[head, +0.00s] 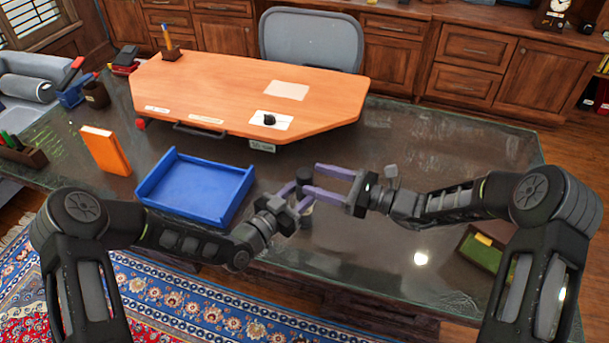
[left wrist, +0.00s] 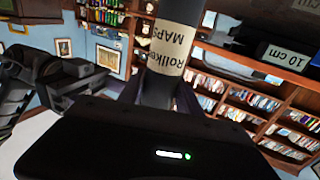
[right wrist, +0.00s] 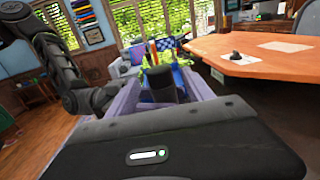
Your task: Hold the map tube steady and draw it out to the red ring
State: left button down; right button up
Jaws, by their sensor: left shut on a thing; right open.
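The map tube is dark grey with a beige "MAPS" label (left wrist: 168,50). It stands roughly upright above the glass desk, its dark top end (head: 304,174) showing in the head view. My left gripper (head: 299,198) is shut on the tube's lower part; the left wrist view shows the tube between its fingers. My right gripper (head: 312,178) is open, level with the top end. In the right wrist view the dark end (right wrist: 161,83) lies between the spread purple fingers; I cannot tell whether they touch it. No red ring shows; the grippers hide part of the tube.
A blue open tray (head: 195,190) lies left of my left gripper, with an orange book (head: 106,150) farther left. A raised orange wooden board (head: 235,85) stands behind. A green box (head: 485,250) lies at the right. The glass desk (head: 440,145) is clear at the back right.

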aim_at(305, 176)
jog(key=x, duration=0.4)
jog(key=shift+a, duration=0.1)
jog(key=shift+c, duration=0.4)
grip_shut()
dwell(0.5)
